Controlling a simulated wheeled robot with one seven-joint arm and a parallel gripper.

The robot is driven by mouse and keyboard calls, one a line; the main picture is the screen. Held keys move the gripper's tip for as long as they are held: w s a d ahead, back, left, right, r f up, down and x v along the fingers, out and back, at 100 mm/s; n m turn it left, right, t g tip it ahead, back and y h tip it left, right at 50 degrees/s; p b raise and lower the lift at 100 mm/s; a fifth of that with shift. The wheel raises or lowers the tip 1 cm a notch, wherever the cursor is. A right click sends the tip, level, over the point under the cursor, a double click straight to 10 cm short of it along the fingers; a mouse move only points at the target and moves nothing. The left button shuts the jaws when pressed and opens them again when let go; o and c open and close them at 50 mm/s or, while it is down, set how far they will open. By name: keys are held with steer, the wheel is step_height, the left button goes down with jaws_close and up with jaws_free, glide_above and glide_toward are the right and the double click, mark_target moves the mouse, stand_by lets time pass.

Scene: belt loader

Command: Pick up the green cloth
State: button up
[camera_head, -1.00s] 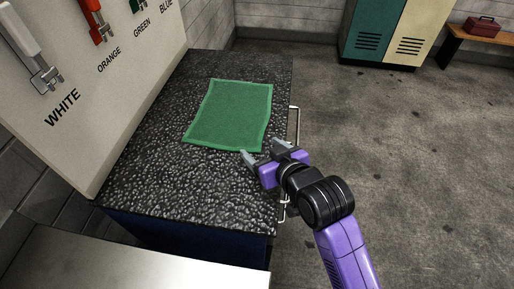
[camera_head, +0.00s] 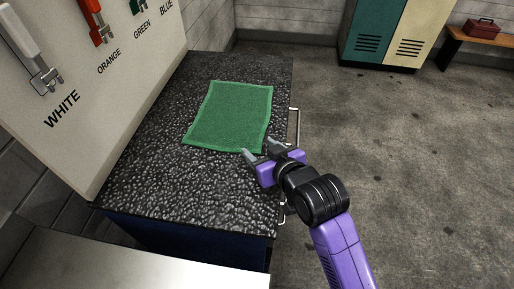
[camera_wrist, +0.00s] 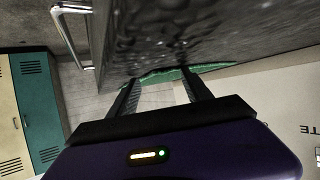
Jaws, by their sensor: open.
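The green cloth (camera_head: 230,117) lies flat on the dark, bumpy top of the cabinet (camera_head: 175,185). Its near right corner is close to my gripper. In the wrist view the cloth (camera_wrist: 160,77) shows as a thin green strip beyond the fingertips. My gripper (camera_head: 260,149) is open, with nothing between its fingers. It is at the right edge of the cabinet top, beside the cloth's near edge. In the wrist view the two fingers (camera_wrist: 158,88) are spread apart. I cannot tell whether a fingertip touches the cloth.
A metal handle (camera_head: 297,126) sticks out from the cabinet's right side, close to my gripper. A white board (camera_head: 75,130) with labelled, hanging tools stands along the left. A bare metal surface (camera_head: 130,262) is at the near left. The floor to the right is clear.

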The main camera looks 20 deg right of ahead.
steer(key=shift+f, duration=0.1)
jaws_close()
stand_by(0.3)
step_height(320, 180, up, 12)
steer(key=p, duration=1)
step_height(320, 180, up, 27)
stand_by(0.5)
